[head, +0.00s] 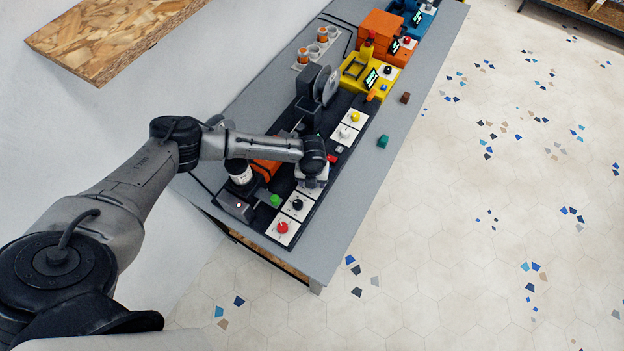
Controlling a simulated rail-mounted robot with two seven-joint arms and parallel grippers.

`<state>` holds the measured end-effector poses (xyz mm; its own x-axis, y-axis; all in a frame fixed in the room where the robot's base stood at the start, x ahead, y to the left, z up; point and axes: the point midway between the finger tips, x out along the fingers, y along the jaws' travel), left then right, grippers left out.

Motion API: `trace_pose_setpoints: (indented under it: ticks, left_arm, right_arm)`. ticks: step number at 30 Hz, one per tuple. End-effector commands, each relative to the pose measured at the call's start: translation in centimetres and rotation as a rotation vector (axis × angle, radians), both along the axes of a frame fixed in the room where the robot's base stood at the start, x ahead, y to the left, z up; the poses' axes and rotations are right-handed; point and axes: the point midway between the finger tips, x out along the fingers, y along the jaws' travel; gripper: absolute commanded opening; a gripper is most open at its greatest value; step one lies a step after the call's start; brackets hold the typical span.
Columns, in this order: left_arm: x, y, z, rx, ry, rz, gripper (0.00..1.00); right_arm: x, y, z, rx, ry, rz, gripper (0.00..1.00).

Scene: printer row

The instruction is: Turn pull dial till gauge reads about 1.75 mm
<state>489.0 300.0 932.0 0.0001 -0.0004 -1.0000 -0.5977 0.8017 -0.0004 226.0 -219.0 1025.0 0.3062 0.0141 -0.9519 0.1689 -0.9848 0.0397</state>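My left arm reaches in from the left over a black panel (266,222) on the grey bench. My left gripper (311,183) points down at a white dial plate (305,191) in the panel's row. Its wrist hides the knob there, and I cannot tell whether the fingers are open, shut or touching it. Nearer plates carry a black knob (297,204) and a red knob (282,227); farther ones carry a white knob (344,132) and a yellow knob (355,117). Which one is the pull dial cannot be told. No gauge reading is legible. My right gripper is out of view.
A green button (276,200) and a white-topped cylinder (239,172) stand near the arm. A grey spool (327,86) stands behind. Yellow (354,70) and orange (381,27) machines are farther along. Small blocks, one green (382,141), lie on the bench (350,205)'s otherwise clear right side.

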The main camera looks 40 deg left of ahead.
Motion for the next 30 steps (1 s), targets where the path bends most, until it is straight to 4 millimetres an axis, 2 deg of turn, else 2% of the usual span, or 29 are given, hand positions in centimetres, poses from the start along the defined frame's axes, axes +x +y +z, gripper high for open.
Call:
trace_pose_setpoints:
  ticks: [7,22,30]
  left_arm:
    - [-0.01,0.00,-0.03,0.001,0.001,0.000,0.56]
    - [-0.01,0.03,0.00,0.001,0.001,0.001,0.09]
    - [-0.02,0.02,0.15,0.000,0.001,0.040,0.09]
  right_arm:
    - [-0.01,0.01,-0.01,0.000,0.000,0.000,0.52]
    - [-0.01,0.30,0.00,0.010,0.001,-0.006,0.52]
    - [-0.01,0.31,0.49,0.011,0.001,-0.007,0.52]
